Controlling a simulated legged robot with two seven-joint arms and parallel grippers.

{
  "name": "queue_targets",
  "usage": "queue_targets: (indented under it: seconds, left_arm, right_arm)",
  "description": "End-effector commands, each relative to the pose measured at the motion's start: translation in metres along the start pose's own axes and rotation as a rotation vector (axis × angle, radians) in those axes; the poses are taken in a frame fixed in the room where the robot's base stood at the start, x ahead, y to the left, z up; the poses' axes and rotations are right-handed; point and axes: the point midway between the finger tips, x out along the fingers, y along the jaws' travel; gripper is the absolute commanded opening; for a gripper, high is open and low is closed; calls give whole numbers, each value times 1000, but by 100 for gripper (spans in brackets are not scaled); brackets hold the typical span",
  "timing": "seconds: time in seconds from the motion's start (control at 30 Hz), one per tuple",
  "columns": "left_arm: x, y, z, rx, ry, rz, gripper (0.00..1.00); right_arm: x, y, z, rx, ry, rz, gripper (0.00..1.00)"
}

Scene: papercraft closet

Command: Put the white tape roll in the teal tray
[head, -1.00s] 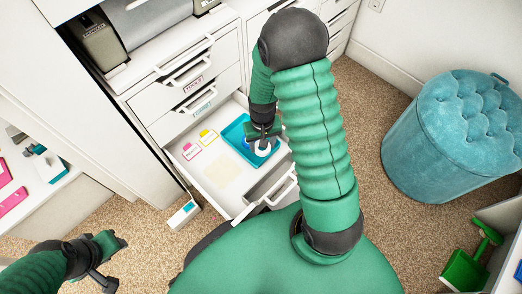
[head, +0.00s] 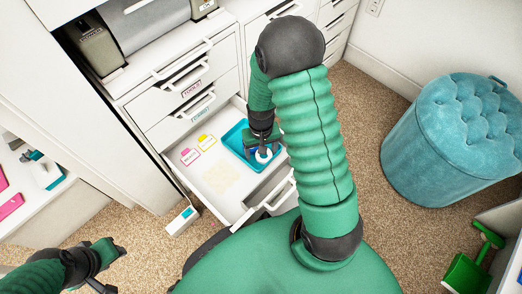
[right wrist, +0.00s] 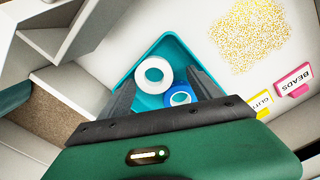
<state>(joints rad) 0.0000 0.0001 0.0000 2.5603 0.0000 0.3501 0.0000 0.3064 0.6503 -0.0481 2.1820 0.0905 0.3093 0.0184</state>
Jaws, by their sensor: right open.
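The white tape roll (right wrist: 138,72) lies in the teal tray (right wrist: 163,42), towards one side, in the right wrist view. In the head view the roll (head: 264,156) shows below my right gripper (head: 262,146), inside the tray (head: 233,137). In the right wrist view my right gripper (right wrist: 160,80) is open over the tray. Its two dark fingers point down, one on each side of the roll, and do not appear to clamp it. My left gripper (head: 103,264) is at the lower left of the head view, far from the tray; its jaw opening is unclear.
A blue tape roll (right wrist: 173,99) lies in the tray close to the white one. The open drawer (head: 228,203) also holds a pink label card (head: 189,156), a yellow one (head: 206,141) and scattered beads (head: 222,180). A blue ottoman (head: 440,150) stands at right.

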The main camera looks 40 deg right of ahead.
Motion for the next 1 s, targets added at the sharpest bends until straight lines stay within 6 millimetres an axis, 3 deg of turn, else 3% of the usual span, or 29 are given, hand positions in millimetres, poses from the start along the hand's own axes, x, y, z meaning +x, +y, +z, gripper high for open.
queue_targets:
  seconds: [0.03,0.2,0.33,0.5,0.63,0.8,0.9,1.0]
  left_arm:
    - [-18,0,-4,0,0,0,36]
    - [-51,0,-12,0,1,0,36]
    - [-67,0,-16,0,1,0,36]
    - [-74,0,-18,0,1,0,36]
    - [-73,0,-17,0,0,0,36]
    - [-72,0,-17,0,0,0,36]
    - [-72,0,-17,0,0,0,36]
    - [-72,0,-17,0,1,0,36]
  right_arm:
    - [-22,0,-1,0,3,0,73]
    - [-69,0,-1,0,2,0,73]
    - [-96,0,-1,0,2,0,73]
    - [-112,-3,0,-9,6,-2,73]
    - [-149,-36,17,-135,72,-18,73]
    - [-199,-82,64,-371,190,-46,73]
    - [-210,-91,79,-440,223,-53,73]
    - [-211,-92,82,-452,227,-54,73]
